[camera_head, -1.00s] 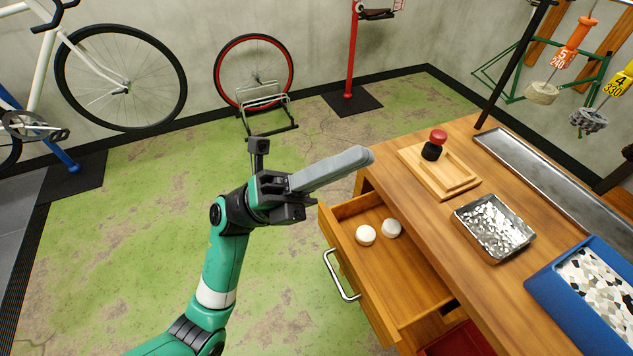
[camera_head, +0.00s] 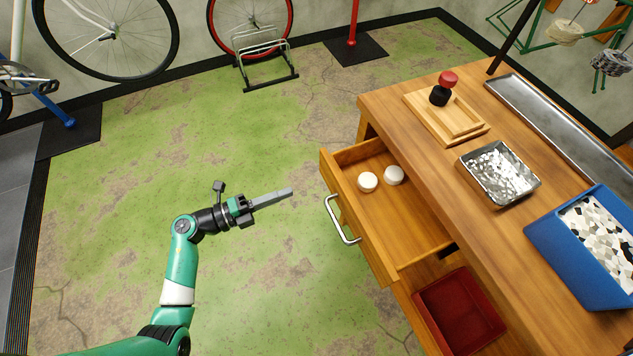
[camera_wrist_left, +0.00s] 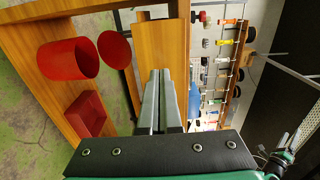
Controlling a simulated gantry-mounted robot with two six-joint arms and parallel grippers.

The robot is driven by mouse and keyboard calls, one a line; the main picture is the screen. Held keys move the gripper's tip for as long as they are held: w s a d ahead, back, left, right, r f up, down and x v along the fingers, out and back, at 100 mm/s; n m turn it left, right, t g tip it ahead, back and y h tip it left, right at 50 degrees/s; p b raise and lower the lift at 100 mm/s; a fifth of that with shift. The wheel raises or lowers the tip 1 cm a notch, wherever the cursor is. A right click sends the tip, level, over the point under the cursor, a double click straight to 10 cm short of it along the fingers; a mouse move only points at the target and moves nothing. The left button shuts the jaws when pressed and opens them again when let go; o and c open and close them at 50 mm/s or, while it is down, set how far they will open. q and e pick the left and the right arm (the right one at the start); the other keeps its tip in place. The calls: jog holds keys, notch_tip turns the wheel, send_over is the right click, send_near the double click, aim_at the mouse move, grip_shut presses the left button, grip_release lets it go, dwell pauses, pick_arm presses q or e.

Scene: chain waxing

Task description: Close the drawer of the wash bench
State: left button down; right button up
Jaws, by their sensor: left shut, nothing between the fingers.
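The wash bench (camera_head: 408,125) is a wooden bench on the right of the head view. Its drawer (camera_head: 415,240) is pulled out toward the left and holds two white round pieces (camera_head: 367,182) near its far end. A curved metal handle (camera_head: 336,222) is on the drawer front. My left gripper (camera_head: 289,191) is shut and empty, left of the drawer front and apart from it in the picture. In the left wrist view its two grey fingers (camera_wrist_left: 161,80) lie together, with wooden panels beyond. My right gripper is not in view.
A red bin (camera_head: 462,310) sits below the drawer. On the bench top are a wooden board (camera_head: 432,118) with a red-topped black piece, a metal tray (camera_head: 498,172) and a blue tray (camera_head: 545,255).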

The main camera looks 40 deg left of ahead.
aim_at(328, 177)
pick_arm(q)
jog(key=b+x, duration=0.3)
jog(key=x, duration=0.5)
jog(key=shift+w+f, duration=0.15)
jog(key=shift+w+d, duration=0.25)
jog(key=shift+w, duration=0.25)
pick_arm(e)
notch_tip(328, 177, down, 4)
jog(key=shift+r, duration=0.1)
